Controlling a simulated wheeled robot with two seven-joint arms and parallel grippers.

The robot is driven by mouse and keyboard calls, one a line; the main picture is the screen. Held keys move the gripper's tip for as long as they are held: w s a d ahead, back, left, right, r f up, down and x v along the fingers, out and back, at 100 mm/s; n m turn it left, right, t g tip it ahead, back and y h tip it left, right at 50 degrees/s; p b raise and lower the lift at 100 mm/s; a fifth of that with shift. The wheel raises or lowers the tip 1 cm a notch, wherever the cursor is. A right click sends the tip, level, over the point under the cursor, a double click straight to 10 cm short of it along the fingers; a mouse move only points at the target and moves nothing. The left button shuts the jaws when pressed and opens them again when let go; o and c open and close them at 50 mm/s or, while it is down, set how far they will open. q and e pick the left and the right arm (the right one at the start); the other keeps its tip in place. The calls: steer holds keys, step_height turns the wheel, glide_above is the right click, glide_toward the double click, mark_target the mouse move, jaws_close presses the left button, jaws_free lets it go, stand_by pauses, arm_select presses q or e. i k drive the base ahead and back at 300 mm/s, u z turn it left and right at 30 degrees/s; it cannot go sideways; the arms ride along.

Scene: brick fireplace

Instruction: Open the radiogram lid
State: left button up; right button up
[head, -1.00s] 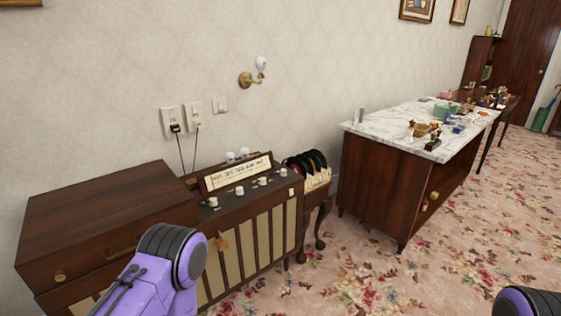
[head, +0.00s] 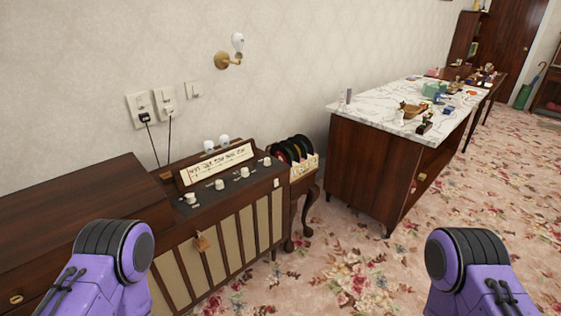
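The radiogram (head: 225,232) is a dark wood cabinet with slatted cream speaker panels against the wall. Its right part has an exposed control panel with a lit-looking dial strip (head: 216,164) and several white knobs. Its left part is covered by a flat, closed wooden lid (head: 62,207), cut off by the left picture edge. My two purple and black arms rise at the bottom, the left one in front of the radiogram, the right one over the carpet. Neither gripper's fingers are visible.
A record rack (head: 293,152) on a small curved-leg table stands right of the radiogram. A marble-topped cabinet (head: 388,92) with many small items stands further right. Two cords run to wall sockets (head: 151,108). Floral carpet (head: 345,258) lies open in front.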

mark_target(41, 223)
steer(key=u, duration=1.65)
